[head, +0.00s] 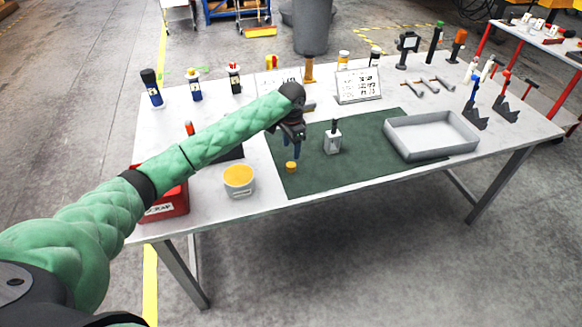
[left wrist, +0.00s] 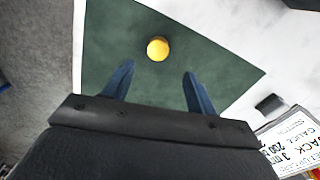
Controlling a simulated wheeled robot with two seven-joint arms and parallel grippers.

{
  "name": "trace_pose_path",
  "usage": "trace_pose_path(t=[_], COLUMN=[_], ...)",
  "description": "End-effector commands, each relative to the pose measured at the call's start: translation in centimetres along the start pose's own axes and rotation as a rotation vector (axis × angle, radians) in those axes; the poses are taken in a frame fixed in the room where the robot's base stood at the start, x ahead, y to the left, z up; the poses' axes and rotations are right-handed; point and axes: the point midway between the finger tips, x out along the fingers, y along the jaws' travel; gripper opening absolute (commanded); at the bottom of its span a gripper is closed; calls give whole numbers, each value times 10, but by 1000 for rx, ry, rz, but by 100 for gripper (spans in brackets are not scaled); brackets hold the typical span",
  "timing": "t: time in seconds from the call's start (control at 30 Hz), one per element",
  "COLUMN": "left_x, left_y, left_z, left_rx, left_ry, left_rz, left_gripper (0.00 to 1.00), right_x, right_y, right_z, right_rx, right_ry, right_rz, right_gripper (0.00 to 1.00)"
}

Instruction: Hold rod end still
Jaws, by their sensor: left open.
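My left gripper (head: 296,154) points down over the green mat (head: 375,140), its blue fingers apart and nothing between them. In the left wrist view the spread fingertips (left wrist: 158,72) show with a small round yellow piece (left wrist: 157,48) just beyond them on the mat. In the head view this yellow piece (head: 291,167) is just below the fingers, close to the mat's left edge. A grey block with a dark upright piece on top (head: 333,140) stands to the right of the gripper. I cannot tell for certain which part is the rod end. My right gripper is out of view.
A grey tray (head: 431,153) stands on the mat's right. A bucket with yellow contents (head: 239,180) and a red box (head: 172,204) are at the front left. Bottles, a sign (head: 358,85) and tools line the back. The mat's front middle is clear.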

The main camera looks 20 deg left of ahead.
Motion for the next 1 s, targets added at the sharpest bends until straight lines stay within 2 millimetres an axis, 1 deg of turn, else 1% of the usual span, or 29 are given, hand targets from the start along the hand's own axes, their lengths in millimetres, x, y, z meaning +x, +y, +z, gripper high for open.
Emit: trace_pose_path(t=[0.3, 0.6, 0.83, 0.97, 1.0], left_x=[2, 26, 26, 28, 30], left_y=[0, 1, 1, 1, 1], left_z=[0, 0, 0, 1, 1], left_rx=[0, 0, 0, 0, 0], left_ry=[0, 0, 1, 0, -1], left_rz=[-1, 0, -1, -1, -1], left_gripper=[57, 57, 57, 57, 57], right_x=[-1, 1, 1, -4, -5], right_y=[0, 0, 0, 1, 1], right_z=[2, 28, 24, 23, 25], right_rx=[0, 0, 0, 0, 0], right_ry=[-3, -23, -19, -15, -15], right_rz=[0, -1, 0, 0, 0], right_gripper=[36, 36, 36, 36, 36])
